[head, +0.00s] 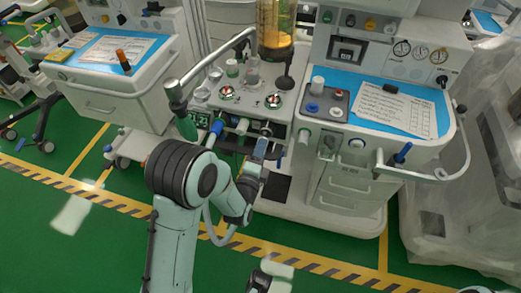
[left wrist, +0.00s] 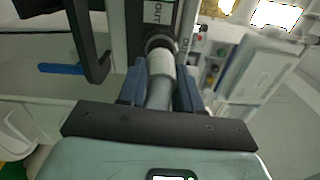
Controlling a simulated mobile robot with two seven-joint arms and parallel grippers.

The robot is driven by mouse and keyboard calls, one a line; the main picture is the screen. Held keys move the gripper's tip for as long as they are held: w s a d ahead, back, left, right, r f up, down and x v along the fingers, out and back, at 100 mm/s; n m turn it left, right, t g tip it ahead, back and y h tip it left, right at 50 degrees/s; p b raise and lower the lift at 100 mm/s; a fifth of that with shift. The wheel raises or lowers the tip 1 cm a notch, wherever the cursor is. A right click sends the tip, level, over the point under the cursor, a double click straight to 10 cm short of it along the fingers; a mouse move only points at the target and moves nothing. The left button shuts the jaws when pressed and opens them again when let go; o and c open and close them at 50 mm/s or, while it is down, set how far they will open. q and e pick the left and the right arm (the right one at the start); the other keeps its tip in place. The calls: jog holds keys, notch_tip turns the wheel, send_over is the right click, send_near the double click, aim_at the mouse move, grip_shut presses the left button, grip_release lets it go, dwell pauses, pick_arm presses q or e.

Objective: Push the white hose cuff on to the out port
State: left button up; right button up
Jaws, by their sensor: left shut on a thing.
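The white hose cuff (left wrist: 161,66) is in the middle of the left wrist view, with its grey hose (left wrist: 158,97) behind it. My left gripper (left wrist: 160,85) is shut around the cuff and hose, with one blue finger on each side. The cuff points at the dark round out port (left wrist: 160,43), below a label reading OUT (left wrist: 158,12). Cuff and port look in line and at or near contact; I cannot tell whether the cuff is over the port. In the head view my left gripper (head: 262,150) is at the middle cart's front, largely hiding the cuff.
A dark bar (left wrist: 90,50) and a blue lever (left wrist: 61,69) are left of the gripper in the wrist view. In the head view, a metal rail (head: 200,70) rises beside my arm, and a blue fitting (head: 217,125) is left of the gripper. Green floor lies in front.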

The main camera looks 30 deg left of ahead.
pick_arm(q)
jog(key=shift+x, duration=1.35)
pick_arm(e)
jog(key=shift+f, duration=0.1)
pick_arm(q)
jog(key=o, duration=1.1)
pick_arm(e)
jog(key=shift+w, duration=0.1)
pick_arm(q)
jog(key=p+v, duration=1)
jog(key=v, duration=0.3)
jog(key=shift+s, duration=0.2)
pick_arm(e)
jog(key=s+a+r+g, duration=0.1)
jog(key=s+r, duration=0.3)
jog(key=r, duration=0.5)
jog(key=shift+s+r+g, duration=0.15)
jog(key=shift+r+g, duration=0.05)
jog(key=shift+g, duration=0.3)
